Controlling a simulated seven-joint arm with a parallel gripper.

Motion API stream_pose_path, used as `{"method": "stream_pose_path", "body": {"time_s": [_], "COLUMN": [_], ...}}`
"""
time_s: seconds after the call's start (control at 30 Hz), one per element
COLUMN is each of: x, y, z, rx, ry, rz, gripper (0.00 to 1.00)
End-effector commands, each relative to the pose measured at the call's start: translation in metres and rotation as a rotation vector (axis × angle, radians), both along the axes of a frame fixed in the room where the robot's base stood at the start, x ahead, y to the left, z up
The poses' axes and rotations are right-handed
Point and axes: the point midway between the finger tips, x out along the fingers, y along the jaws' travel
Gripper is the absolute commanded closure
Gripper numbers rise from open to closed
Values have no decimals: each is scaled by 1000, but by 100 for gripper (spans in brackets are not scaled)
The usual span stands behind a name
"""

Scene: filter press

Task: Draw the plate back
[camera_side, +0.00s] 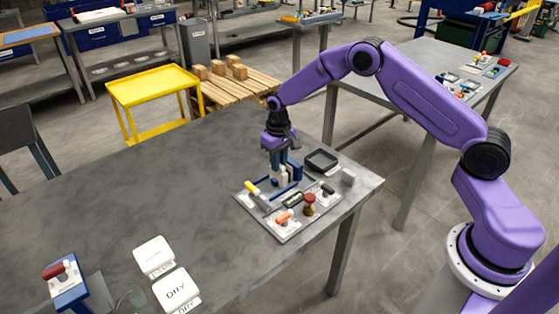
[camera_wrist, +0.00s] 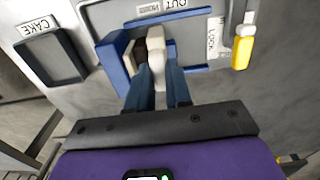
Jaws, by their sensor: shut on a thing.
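The small press (camera_side: 288,226) stands on a pale base near the corner of the grey table. My gripper (camera_side: 277,176) points down over its back part. In the wrist view, my gripper's two blue fingers (camera_wrist: 158,84) are shut on a cream handle (camera_wrist: 157,55). A blue upright plate (camera_wrist: 114,62) stands just left of the fingers; in the side view blue plate (camera_side: 294,170) shows right of the gripper. Whether the handle joins this plate is hidden. A blue rail (camera_wrist: 196,69) runs beside the fingers. Labels reading OUT and LOCK lie beyond.
A yellow-handled lever (camera_wrist: 243,48) stands at the right, by the LOCK label. A dark tray (camera_wrist: 52,58) labelled CAKE lies left. A red-brown knob (camera_side: 309,204) stands at the press front.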

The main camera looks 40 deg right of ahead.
Motion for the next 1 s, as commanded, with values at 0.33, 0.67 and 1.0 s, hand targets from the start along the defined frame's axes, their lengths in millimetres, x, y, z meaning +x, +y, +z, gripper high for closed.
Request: {"method": "stream_pose_path", "body": {"time_s": [0.33,0.67,1.0], "x": [0,0,0], "y": [35,39,36], "z": [0,1,1], "rx": [2,5,2], "ry": [-2,-3,-2], "rz": [1,2,1], "gripper": [100,62,55]}}
